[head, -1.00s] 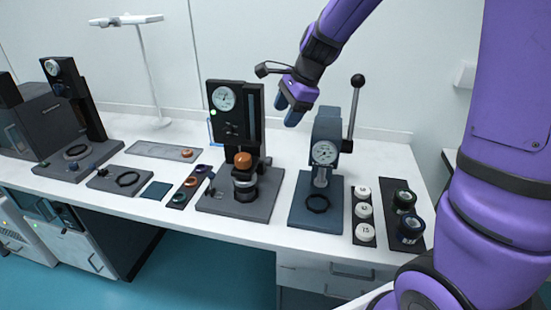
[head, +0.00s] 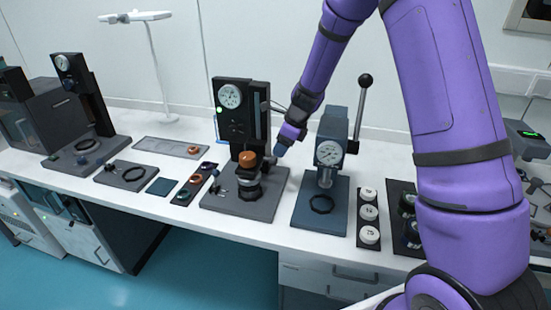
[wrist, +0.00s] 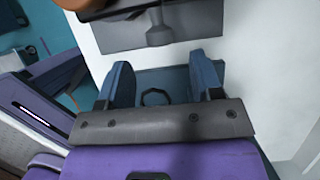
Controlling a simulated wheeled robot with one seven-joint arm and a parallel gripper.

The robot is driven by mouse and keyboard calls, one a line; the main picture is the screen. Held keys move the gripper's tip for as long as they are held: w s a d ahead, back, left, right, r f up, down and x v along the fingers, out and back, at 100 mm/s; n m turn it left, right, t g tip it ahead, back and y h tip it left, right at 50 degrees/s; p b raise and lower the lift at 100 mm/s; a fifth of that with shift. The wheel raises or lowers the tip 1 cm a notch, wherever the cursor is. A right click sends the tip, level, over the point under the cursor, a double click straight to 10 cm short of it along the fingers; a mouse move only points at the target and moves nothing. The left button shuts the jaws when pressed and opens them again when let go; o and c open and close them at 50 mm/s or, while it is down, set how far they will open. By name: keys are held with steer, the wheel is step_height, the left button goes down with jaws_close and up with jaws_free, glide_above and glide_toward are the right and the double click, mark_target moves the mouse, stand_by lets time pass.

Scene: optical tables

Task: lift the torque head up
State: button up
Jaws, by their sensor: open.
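The centre tester has a tall black column with a white dial (head: 230,96) and a green light. What looks like its torque head, a dark part with an orange-brown cap (head: 247,159), sits low in front of the column above a round metal part (head: 249,187). The cap's edge also shows at the top left of the wrist view (wrist: 68,4). My gripper (head: 280,148) is just right of the head, at about cap height, and appears apart from it. In the wrist view my gripper (wrist: 161,75) has two separated blue fingers with nothing between them; a blue-grey base lies beyond.
A blue-grey press (head: 331,150) with an upright black-knobbed lever (head: 365,82) stands close to the right of my gripper. White weights (head: 368,213) line a tray further right. Small coloured rings (head: 196,178) lie left of the tester.

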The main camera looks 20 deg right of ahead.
mark_target(275, 157)
steer(key=x, duration=0.6)
jaws_close()
step_height(275, 157, up, 9)
stand_by(0.5)
jaws_free()
